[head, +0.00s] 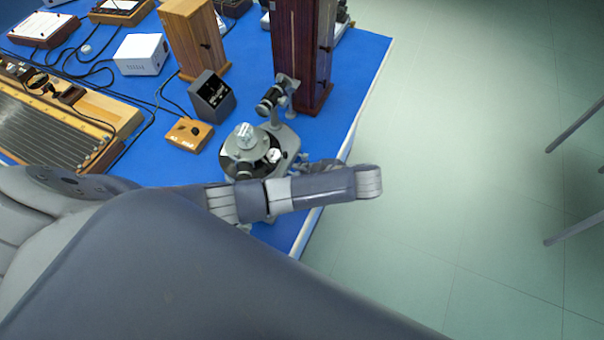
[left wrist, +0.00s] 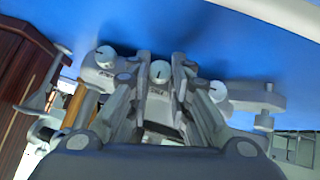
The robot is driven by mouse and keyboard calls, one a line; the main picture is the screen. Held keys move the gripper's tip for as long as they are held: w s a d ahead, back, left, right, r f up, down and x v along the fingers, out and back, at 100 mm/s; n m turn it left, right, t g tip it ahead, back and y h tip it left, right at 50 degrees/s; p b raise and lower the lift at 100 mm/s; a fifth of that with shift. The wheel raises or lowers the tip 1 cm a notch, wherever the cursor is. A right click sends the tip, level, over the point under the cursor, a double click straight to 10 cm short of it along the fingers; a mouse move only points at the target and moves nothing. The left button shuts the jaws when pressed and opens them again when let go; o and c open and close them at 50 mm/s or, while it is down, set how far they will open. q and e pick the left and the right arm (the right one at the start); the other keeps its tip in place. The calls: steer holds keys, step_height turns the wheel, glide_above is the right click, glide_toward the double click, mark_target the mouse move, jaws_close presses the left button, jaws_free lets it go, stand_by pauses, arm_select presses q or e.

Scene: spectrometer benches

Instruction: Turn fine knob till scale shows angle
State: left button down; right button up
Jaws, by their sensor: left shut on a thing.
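The spectrometer (head: 284,137) stands near the right edge of the blue-topped bench, with a dark round plate and a tilted telescope tube (head: 270,100). My left forearm and wrist cross in front of its lower part. In the left wrist view my left gripper (left wrist: 160,82) points at the instrument, its two fingers either side of a pale round knob (left wrist: 159,70) with a dark mark and a small label below it. The fingers are closed on this knob. Another pale knob (left wrist: 105,57) is to its left and one (left wrist: 218,91) to its right. No scale reading is legible. My right gripper is out of view.
A small dark box (head: 212,96) and a wooden block (head: 189,134) stand left of the spectrometer. A tall dark-red wooden case (head: 300,50) rises behind it. Cables and other instruments crowd the bench's left side. The floor at the right is open, with stool legs at its edge.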

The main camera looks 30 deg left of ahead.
arm_select(q)
steer(key=shift+g, duration=0.3)
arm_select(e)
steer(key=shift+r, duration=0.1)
arm_select(q)
steer(key=shift+w+m+g, duration=0.15)
steer(key=shift+m+g, duration=0.25)
steer(key=shift+w+m+g, duration=0.15)
steer(key=shift+m+g, duration=0.15)
steer(key=shift+g, duration=0.3)
steer(key=shift+w+m+g, duration=0.2)
steer(key=shift+m+g, duration=0.2)
steer(key=shift+g, duration=0.3)
steer(key=shift+w+f+m+g+b, duration=0.15)
steer(key=shift+m+g+b, duration=0.35)
steer(key=shift+g+b, duration=0.35)
steer(key=shift+w+f+m+g+b, duration=0.15)
steer(key=shift+m+g+b, duration=0.15)
steer(key=shift+g+b, duration=0.3)
steer(key=b, duration=0.1)
steer(key=g+b, duration=0.1)
steer(key=b, duration=0.1)
steer(key=shift+w+f+m+g, duration=0.15)
steer(key=shift+m+g, duration=0.1)
steer(key=shift+m, duration=0.15)
steer(key=shift+r+m+g+b, duration=0.2)
steer(key=shift+m+g+b, duration=0.15)
steer(key=shift+b, duration=1.1)
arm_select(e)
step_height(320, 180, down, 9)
